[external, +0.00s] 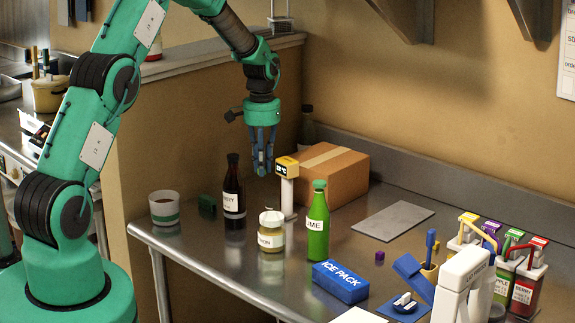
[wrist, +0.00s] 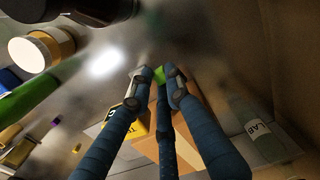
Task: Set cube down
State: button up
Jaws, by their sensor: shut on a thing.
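My gripper (external: 262,168) hangs fingers-down above the steel table, left of the cardboard box and near the yellow-topped thermometer post (external: 286,180). Its blue fingers are shut on a small green cube (wrist: 159,75), seen between the fingertips in the wrist view. The cube is mostly hidden by the fingers, and appears held above the table. A small purple cube (external: 379,256) lies on the table to the right; it also shows in the wrist view (wrist: 54,123).
A dark bottle (external: 234,200), a cream-lidded jar (external: 271,237) and a green bottle (external: 318,225) stand in front of my gripper. The cardboard box (external: 330,175) is at the back. A grey plate (external: 393,222) lies flat and bare. An ice pack (external: 340,282) lies near the front.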

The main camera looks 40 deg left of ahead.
jog(key=s+d+b, duration=0.4)
jog(key=s+d, duration=0.1)
jog(key=d, duration=0.2)
jog(key=w+d+p, duration=0.4)
jog(key=w+d, duration=0.3)
jog(key=d, duration=0.1)
jog(key=shift+w+d+f+m+p, duration=0.25)
jog(key=shift+d+f+m+p, duration=0.1)
jog(key=shift+d+f+m, duration=0.1)
jog(key=shift+f+b, duration=0.3)
jog(key=shift+f, duration=2.85)
